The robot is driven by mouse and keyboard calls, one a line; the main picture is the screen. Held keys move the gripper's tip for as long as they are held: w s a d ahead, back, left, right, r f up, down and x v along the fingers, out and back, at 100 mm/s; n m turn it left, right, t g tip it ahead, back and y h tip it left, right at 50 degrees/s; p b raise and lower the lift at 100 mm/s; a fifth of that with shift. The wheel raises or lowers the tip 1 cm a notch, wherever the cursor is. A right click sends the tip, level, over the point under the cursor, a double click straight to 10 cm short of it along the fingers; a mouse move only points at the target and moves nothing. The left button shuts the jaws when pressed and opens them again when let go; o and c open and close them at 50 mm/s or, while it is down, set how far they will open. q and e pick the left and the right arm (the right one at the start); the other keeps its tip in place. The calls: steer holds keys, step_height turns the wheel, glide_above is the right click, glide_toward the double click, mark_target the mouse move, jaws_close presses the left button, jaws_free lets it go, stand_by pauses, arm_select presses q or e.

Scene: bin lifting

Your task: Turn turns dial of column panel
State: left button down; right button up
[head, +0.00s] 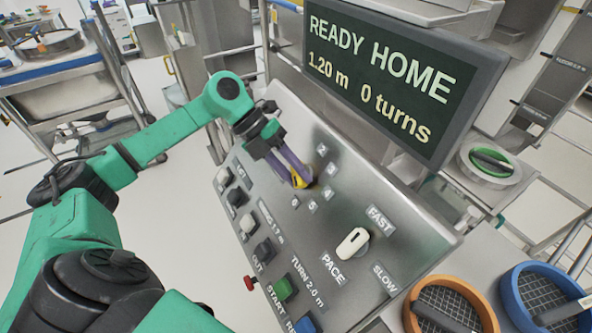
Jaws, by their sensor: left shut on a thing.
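The grey sloping column panel (290,225) fills the middle of the head view. Its turns dial (299,183) shows as a small yellow knob ringed by number plates, with 2, 3, 4, 5 and 6 visible. My left gripper (301,177) reaches down from the upper left and is shut on the dial. The fingers hide much of the dial, so I cannot read where it points. The dark screen (400,75) above the panel reads "READY HOME 1.20 m 0 turns". My right gripper is not in view.
A cream pace knob (353,243) stands between FAST and SLOW plates. Several push buttons, including a green one (283,288), line the panel's left edge. Orange (415,292) and blue (512,290) round baskets are at lower right. A steel cart (65,90) stands far left.

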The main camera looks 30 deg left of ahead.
arm_select(q)
steer(key=shift+f, duration=0.1)
stand_by(0.4)
steer(key=c, duration=0.6)
jaws_free()
steer(key=shift+c, duration=0.2)
